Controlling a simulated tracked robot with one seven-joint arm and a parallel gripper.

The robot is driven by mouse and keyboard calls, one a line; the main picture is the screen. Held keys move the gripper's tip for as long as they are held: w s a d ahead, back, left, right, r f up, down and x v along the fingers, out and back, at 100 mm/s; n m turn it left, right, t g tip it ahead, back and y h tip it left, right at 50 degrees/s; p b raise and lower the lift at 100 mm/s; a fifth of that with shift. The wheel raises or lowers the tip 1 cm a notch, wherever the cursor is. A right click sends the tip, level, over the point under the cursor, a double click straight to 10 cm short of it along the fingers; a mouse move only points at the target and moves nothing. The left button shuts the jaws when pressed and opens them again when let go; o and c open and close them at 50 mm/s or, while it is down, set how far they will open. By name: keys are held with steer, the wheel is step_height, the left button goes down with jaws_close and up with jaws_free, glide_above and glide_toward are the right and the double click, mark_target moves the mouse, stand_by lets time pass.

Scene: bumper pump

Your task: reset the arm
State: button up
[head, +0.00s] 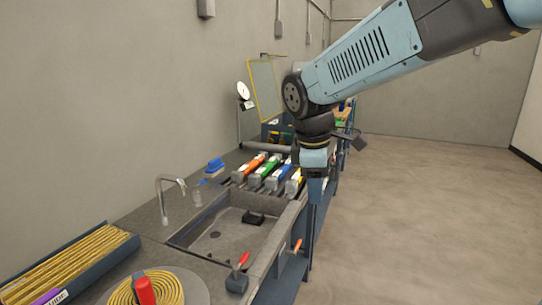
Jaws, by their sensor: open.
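My arm reaches in from the upper right of the head view and bends down at a dark joint. My gripper (316,190) hangs at its lower end, pointing down, by the right front edge of the workbench (150,228). I see nothing held in it, and its jaws are open, though the fingertips are small and dark here. A sink (225,236) with a small black object (253,218) inside lies to the left of and below the gripper.
Several coloured-handled items (262,172) sit behind the sink, close to my gripper. A faucet (170,192), a blue brush (214,166) and a tray of yellow rods (70,265) are on the bench. A coiled yellow hose (165,290) lies in front. The floor (420,220) at right is clear.

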steer(key=s+d+r+m+t+y, duration=0.1)
steer(key=s+d+m+t, duration=0.2)
steer(key=s+d+m, duration=0.9)
steer(key=d+m, duration=0.2)
steer(key=m, duration=0.1)
steer(key=shift+r+m, duration=0.15)
steer(key=shift+m, duration=0.15)
steer(key=shift+a, duration=0.15)
